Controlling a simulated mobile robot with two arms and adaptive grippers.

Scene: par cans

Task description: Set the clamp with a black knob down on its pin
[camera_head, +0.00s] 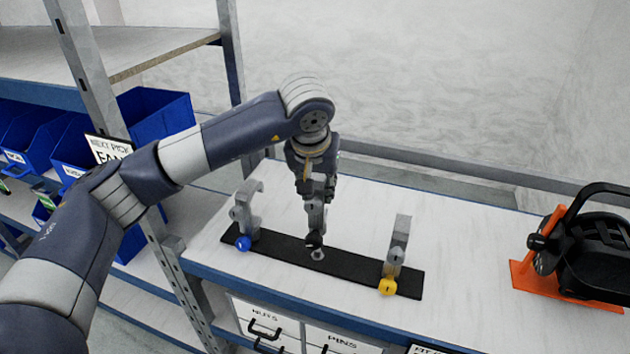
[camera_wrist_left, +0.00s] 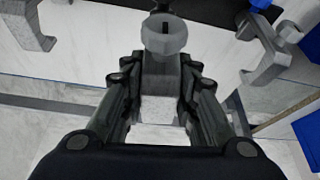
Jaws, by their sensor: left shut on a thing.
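My left gripper (camera_head: 314,192) comes down from above and is shut on the grey clamp with a black knob (camera_head: 314,218). The clamp hangs roughly upright over the middle of a black strip (camera_head: 350,270). Its black knob faces the front, and a small round grey pin (camera_head: 317,254) shows just below it on the strip. I cannot tell whether clamp and pin touch. In the left wrist view the clamp's grey body (camera_wrist_left: 162,75) lies between both fingers of my left gripper (camera_wrist_left: 160,95). My right gripper is not in view.
A clamp with a blue knob (camera_head: 243,243) stands left on the strip, one with a yellow knob (camera_head: 388,287) right. A black lamp-like object on an orange base (camera_head: 525,277) is far right. Blue bins (camera_head: 155,118) fill shelving at left. The white bench (camera_head: 460,235) has free room behind.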

